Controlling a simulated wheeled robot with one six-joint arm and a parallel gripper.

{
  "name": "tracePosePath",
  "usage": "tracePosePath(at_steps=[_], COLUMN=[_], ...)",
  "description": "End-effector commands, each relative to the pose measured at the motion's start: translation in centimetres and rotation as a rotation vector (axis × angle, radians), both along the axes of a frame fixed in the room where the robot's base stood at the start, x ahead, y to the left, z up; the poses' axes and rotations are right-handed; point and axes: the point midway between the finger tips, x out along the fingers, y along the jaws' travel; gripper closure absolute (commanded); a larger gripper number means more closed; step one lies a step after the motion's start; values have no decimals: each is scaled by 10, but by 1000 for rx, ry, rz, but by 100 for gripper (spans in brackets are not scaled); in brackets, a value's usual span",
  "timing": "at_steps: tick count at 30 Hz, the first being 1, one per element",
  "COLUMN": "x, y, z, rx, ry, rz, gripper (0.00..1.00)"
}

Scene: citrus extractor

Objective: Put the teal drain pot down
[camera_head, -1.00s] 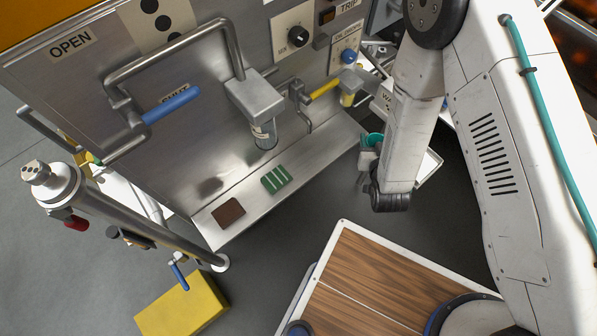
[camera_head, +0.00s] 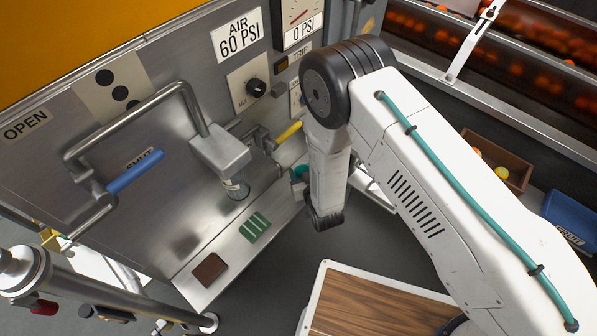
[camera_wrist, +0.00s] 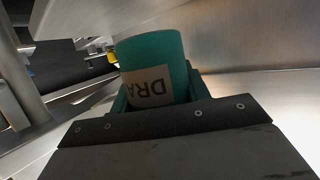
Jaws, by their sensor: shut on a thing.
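The teal drain pot (camera_wrist: 152,52) shows large in the wrist view, with a pale label reading "DRA" upside down in the picture. My gripper (camera_wrist: 155,95) is shut on it; the fingers are mostly hidden behind the dark wrist plate. In the head view only a small teal part of the pot (camera_head: 300,171) shows, left of my forearm and by the right end of the machine's steel ledge (camera_head: 285,197). My arm hides the rest of the pot and most of my gripper. I cannot tell whether the pot touches the ledge.
A green striped pad (camera_head: 254,227) and a brown pad (camera_head: 210,269) lie on the ledge. A steel spout (camera_head: 222,155) hangs above it. A yellow-handled valve (camera_head: 288,132) is close to my forearm. A wooden-topped table (camera_head: 365,307) stands in front. A fruit crate (camera_head: 497,160) is at right.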

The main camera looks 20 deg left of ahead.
Motion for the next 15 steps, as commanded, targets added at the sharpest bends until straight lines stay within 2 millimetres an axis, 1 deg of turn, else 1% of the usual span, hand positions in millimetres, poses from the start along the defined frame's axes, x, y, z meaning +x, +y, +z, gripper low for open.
tracePosePath(at_steps=[1, 3, 10, 12, 15], x=[9, 15, 29, 27, 27], y=[3, 7, 14, 13, 13], z=[-1, -2, -4, -18, -33], rx=[0, -1, -1, -3, -2], ry=[-1, 0, 1, 3, 3], rz=[-2, -2, 0, 0, 1], gripper=[76, 76, 76, 76, 76])
